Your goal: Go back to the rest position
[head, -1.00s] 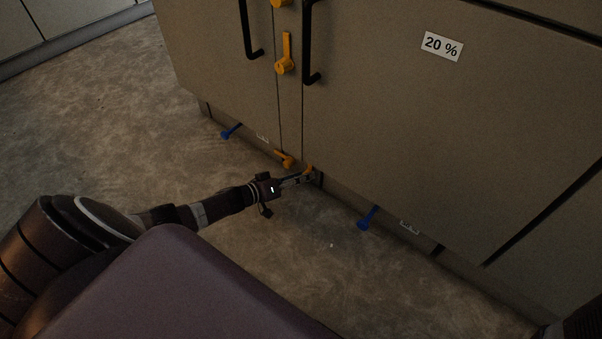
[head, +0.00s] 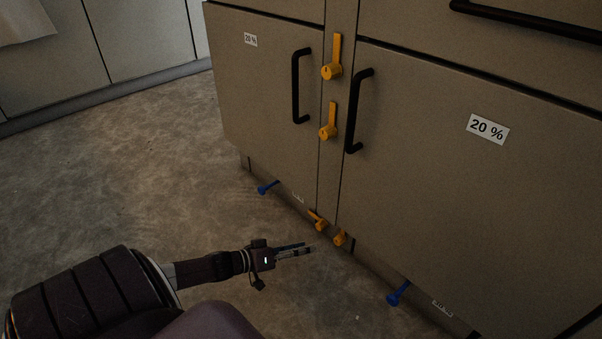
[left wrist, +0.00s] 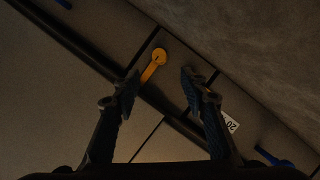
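My left gripper (head: 308,250) is low over the floor, in front of the cabinet's base, in the head view. In the left wrist view its two fingers (left wrist: 158,88) are spread apart with nothing between them. An orange valve handle (left wrist: 154,64) shows beyond the fingers there. In the head view two low orange handles, one left (head: 317,220) and one right (head: 340,238), sit at the cabinet's foot, apart from the gripper. My right gripper is not in view.
The cabinet (head: 430,170) has black door handles (head: 357,110), upper orange handles (head: 331,70) and "20 %" labels (head: 487,129). Blue handles (head: 398,293) stick out near its base. The floor (head: 130,180) to the left is clear.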

